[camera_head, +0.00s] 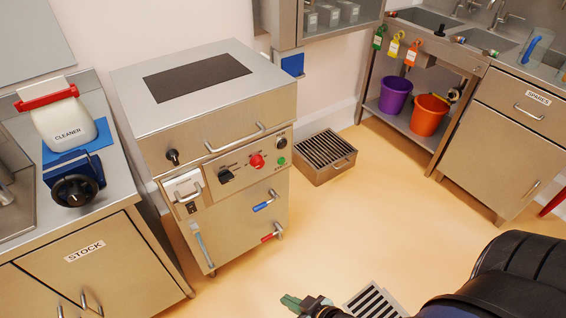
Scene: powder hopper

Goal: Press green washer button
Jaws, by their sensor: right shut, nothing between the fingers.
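The washer (205,135) is a steel cabinet with a dark panel on top and a bar handle across its front. Its green button (281,161) is a small round one at the right end of the control panel. A red button (257,161) is left of it, and a black knob (282,143) is just above it. My right gripper (291,301) is at the bottom edge, low in front of the washer and well apart from the button. Its greenish fingers are together and hold nothing. My left gripper is not in view.
A counter with a CLEANER container (62,122) stands left of the washer. Blue (265,201) and red (271,232) levers stick out from the washer's lower front. A floor grate box (325,155) is to its right. The floor between is clear.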

